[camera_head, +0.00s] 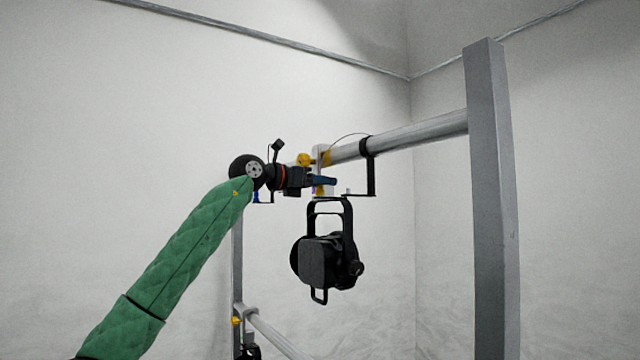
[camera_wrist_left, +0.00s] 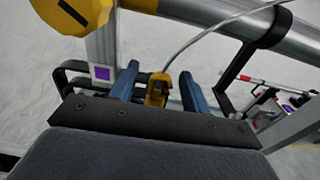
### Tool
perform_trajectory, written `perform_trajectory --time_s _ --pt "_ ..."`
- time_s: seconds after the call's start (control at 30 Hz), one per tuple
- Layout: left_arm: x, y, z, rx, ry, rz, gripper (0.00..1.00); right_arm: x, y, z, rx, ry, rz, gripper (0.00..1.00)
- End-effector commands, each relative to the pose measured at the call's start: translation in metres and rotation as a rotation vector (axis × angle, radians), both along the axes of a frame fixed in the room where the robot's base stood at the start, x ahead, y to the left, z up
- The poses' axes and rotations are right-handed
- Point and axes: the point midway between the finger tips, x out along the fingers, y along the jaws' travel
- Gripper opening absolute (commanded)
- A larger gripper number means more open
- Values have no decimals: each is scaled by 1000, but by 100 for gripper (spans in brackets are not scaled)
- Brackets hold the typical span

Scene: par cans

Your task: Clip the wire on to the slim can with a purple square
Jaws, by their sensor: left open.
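A black can (camera_head: 322,262) hangs by its bracket below the grey rail in the head view. A white tag with a purple square (camera_wrist_left: 102,73) shows in the left wrist view, left of my fingers. My left gripper (camera_head: 328,182) is just above the can's bracket, by the rail. In the left wrist view my left gripper (camera_wrist_left: 161,88) is open, its two blue fingers apart. A yellow clip (camera_wrist_left: 157,88) is between them. The thin grey wire (camera_wrist_left: 220,26) runs from near the clip up over the rail. I cannot tell whether the clip touches the bracket. My right gripper is not in view.
The horizontal rail (camera_head: 425,132) joins a thick grey post (camera_head: 490,200) at the right. A black hook clamp (camera_head: 371,170) hangs from the rail close to my gripper. A large yellow knob (camera_wrist_left: 70,14) is near my left finger. A lower rail (camera_head: 270,332) runs below.

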Motion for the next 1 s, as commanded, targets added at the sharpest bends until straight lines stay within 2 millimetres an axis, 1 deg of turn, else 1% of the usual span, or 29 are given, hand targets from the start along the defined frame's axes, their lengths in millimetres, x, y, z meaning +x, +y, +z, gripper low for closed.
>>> perform_trajectory --time_s 0.17,0.47,0.5,0.6,0.9,1.0 --pt "0 0 0 0 0 0 47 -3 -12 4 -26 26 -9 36" --pt "0 1 0 0 0 0 47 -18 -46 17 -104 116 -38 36" --pt "-4 8 -2 0 -1 2 47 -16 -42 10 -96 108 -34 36" --pt "-12 18 -1 0 -2 1 47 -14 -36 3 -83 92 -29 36" --pt "-36 51 1 -1 -1 1 47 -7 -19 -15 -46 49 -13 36" --pt "-41 58 2 0 -1 1 47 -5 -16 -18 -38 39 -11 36"
